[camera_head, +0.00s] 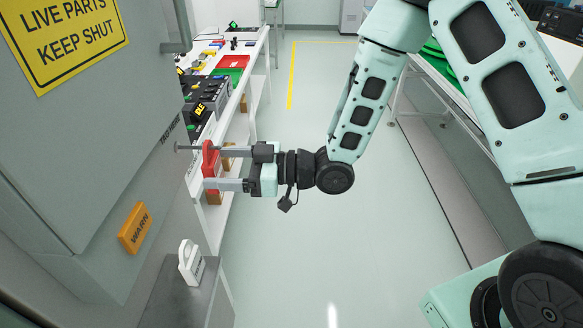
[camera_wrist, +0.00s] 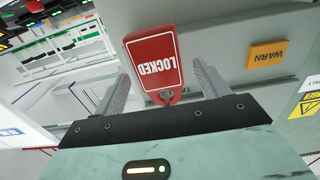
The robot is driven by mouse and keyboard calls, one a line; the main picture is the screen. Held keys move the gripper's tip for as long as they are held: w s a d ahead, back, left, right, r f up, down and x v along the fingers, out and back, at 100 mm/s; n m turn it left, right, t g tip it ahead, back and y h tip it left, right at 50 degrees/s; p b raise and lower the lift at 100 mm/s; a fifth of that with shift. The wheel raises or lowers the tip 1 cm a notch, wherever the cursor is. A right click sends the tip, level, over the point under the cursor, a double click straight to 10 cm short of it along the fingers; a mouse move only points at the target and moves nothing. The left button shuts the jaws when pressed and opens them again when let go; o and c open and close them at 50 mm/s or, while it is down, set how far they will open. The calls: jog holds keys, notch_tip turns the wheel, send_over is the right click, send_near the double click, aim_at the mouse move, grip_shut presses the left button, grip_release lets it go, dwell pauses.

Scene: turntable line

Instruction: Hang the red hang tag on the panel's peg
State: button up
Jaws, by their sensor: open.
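The red hang tag (camera_head: 210,165) is beside the grey panel (camera_head: 150,165), at the outer end of the panel's thin grey peg (camera_head: 189,148). In the wrist view the red tag (camera_wrist: 151,62) reads LOCKED upside down. A grey piece, seemingly the peg's end (camera_wrist: 166,96), shows at the tag's hole; I cannot tell for certain that it passes through. My gripper (camera_head: 212,168) is open, with one finger on each side of the tag. In the wrist view my gripper (camera_wrist: 160,85) shows gaps between both fingers and the tag.
An orange WARN label (camera_head: 135,228) is on the panel, below the peg. A white tagged item (camera_head: 190,262) stands on a grey ledge (camera_head: 165,295). A white bench (camera_head: 212,215) with bins and parts runs behind. The floor to the right of my gripper is clear.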

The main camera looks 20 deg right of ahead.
jog(key=b+v, duration=0.3)
jog(key=v, duration=1.2)
jog(key=w+a+f+m+h, duration=0.2)
jog(key=a+f+h, duration=0.15)
jog(key=h, duration=0.55)
jog(key=s+r+m+g+h, duration=0.2)
jog(key=s+g+h, duration=0.1)
jog(key=s, duration=0.7)
jog(key=s+r+m+g+h, duration=0.2)
jog(key=s+g+h, duration=0.1)
jog(key=s, duration=0.8)
jog(key=shift+d+r+h, duration=0.2)
jog(key=shift+d+h, duration=0.25)
jog(key=shift+h, duration=0.25)
